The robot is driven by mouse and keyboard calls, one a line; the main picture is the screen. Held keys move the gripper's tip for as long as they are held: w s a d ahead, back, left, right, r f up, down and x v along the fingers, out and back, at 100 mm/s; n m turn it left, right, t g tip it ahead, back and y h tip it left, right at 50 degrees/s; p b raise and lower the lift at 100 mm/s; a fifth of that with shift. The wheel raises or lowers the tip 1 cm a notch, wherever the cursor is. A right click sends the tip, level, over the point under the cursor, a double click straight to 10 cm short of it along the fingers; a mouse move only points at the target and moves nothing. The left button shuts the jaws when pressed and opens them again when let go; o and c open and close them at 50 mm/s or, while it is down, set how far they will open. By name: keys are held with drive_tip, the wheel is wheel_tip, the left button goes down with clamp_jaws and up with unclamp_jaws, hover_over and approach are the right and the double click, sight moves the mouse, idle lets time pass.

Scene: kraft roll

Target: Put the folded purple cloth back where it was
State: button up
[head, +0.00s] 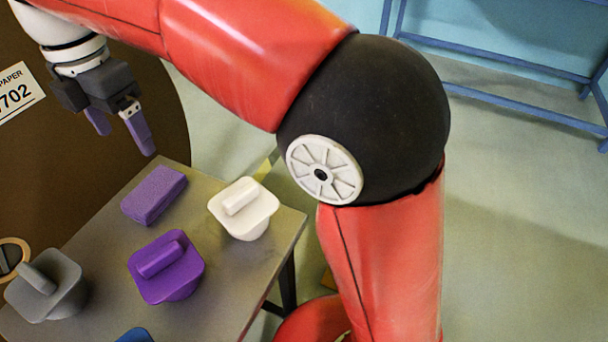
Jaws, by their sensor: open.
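The folded purple cloth (154,194) lies as a flat block on the grey table (219,291), near its far edge. My gripper (120,134) is above and to the left of the cloth, apart from it, with its two purple fingers spread and nothing between them. All of the cloth's top shows.
A purple lidded tub (168,268), a white one (243,209) and a grey one (47,286) stand on the table near the cloth. A blue thing (135,335) is cut off at the bottom. A big brown roll (40,110) with a paper label stands behind at left.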

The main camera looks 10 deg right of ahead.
drive_tip(key=s+d+f+m+t, duration=0.2)
drive_tip(key=s+d+f+m, duration=0.1)
drive_tip(key=d+m, duration=0.8)
drive_tip(key=s+d+f+m+t, duration=0.2)
drive_tip(key=d+m, duration=0.6)
drive_tip(key=d, duration=0.6)
drive_tip(key=s+d+f+m+t, duration=0.1)
drive_tip(key=s+d+f+m, duration=0.5)
drive_tip(key=m, duration=0.3)
drive_tip(key=shift+d+f+t, duration=0.3)
drive_tip(key=shift+d+f, duration=0.05)
drive_tip(key=shift+f, duration=0.1)
